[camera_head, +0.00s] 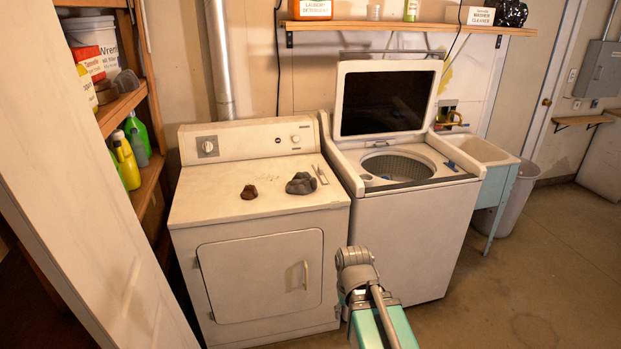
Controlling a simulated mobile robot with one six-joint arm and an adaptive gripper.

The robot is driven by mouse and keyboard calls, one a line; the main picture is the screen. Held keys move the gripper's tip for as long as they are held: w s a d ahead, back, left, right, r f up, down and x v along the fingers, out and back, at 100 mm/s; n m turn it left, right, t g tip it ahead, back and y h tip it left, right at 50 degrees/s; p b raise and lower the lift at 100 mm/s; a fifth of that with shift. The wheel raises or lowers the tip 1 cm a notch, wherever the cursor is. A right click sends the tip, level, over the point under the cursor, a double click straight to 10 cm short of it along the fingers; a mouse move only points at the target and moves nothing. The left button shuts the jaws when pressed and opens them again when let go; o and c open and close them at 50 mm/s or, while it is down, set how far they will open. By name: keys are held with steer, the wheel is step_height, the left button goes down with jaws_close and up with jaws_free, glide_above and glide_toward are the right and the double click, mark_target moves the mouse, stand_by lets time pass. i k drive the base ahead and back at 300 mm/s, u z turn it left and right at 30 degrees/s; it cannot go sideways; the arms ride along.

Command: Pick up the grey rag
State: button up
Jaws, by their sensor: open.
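The grey rag (301,184) is a crumpled dark grey lump. It lies on the white top of the dryer (215,208), right of the middle. My arm (357,268) rises from the bottom of the picture in front of the two machines, showing a teal link and a grey joint. No gripper fingers show, and the visible part of my arm is well apart from the rag.
A small brown lump (249,192) lies left of the rag, and a thin light item (320,174) lies right of it. The washer (412,235) stands at right with its lid (387,98) raised. A wooden shelf unit (130,100) stands at left.

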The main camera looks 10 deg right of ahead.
mark_target(301, 184)
steer(key=z, duration=0.25)
steer(key=i, duration=1.3)
steer(key=z, duration=0.05)
